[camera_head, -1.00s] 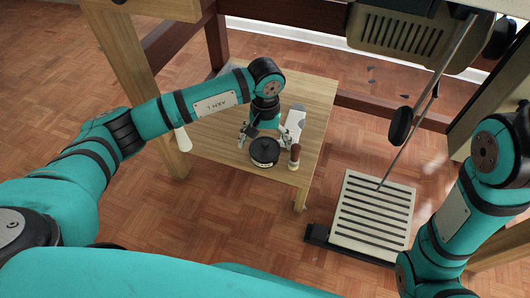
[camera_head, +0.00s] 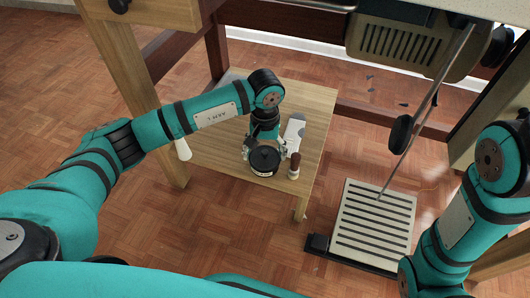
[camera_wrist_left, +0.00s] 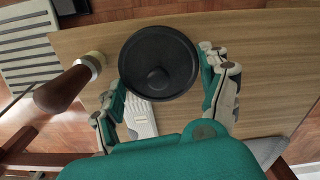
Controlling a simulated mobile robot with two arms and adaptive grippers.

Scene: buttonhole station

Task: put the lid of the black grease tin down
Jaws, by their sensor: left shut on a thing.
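The black grease tin (camera_head: 263,171) stands near the front edge of the small wooden table, with its round black lid (camera_head: 264,158) on top or just above it; I cannot tell if there is a gap. In the left wrist view the lid (camera_wrist_left: 158,60) shows from above as a dark disc with a centre knob and hides the tin body. My left gripper (camera_head: 263,150) is shut on the lid, one finger at each side; its fingers also flank the lid in the left wrist view (camera_wrist_left: 160,85). My right gripper is out of view.
A brown-handled tool (camera_head: 294,165) stands close right of the tin. A pale grey-white object (camera_head: 294,132) lies behind it. The table top (camera_head: 316,110) has bare room at the back and right. A slatted pedal (camera_head: 372,225) is on the floor to the right.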

